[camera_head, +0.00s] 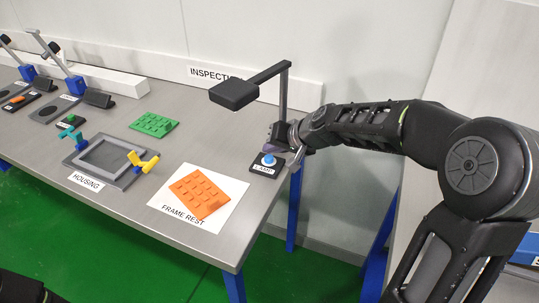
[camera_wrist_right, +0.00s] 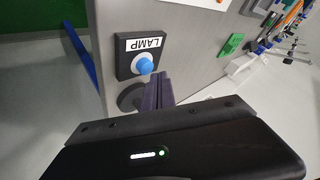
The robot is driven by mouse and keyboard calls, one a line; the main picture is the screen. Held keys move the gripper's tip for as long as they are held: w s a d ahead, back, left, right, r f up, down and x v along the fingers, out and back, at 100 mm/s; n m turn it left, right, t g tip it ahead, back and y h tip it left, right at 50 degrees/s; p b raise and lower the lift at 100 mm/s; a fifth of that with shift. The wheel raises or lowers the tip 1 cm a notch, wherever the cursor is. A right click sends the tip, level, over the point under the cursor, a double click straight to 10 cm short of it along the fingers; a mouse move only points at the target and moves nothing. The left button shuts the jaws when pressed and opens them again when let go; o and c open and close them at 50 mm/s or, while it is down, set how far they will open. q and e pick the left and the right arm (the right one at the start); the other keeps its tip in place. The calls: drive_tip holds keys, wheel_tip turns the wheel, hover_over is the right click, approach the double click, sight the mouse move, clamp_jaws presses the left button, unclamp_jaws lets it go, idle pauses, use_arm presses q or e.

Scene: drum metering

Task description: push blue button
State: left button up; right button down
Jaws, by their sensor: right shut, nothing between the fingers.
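The blue button (camera_head: 268,159) sits on a small black box with a LAMP label near the right end of the grey table. It also shows in the right wrist view (camera_wrist_right: 144,66), in a white ring on the black box (camera_wrist_right: 127,62). My right gripper (camera_head: 277,137) is at the table's right end, just behind the button in the head view. In the right wrist view its purple-grey fingers (camera_wrist_right: 158,92) are shut together and empty, beside the button. I cannot tell whether they touch it. My left gripper is not in view.
A lamp on a post (camera_head: 235,94) overhangs the table behind the button. An orange studded plate (camera_head: 207,194) lies on the white FRAME REST sheet. A grey housing frame (camera_head: 125,178), a green plate (camera_head: 154,124) and several fixtures stand further left.

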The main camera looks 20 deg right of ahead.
sight(271, 159)
wheel_tip(271, 159, up, 6)
drive_tip(key=p, duration=0.5)
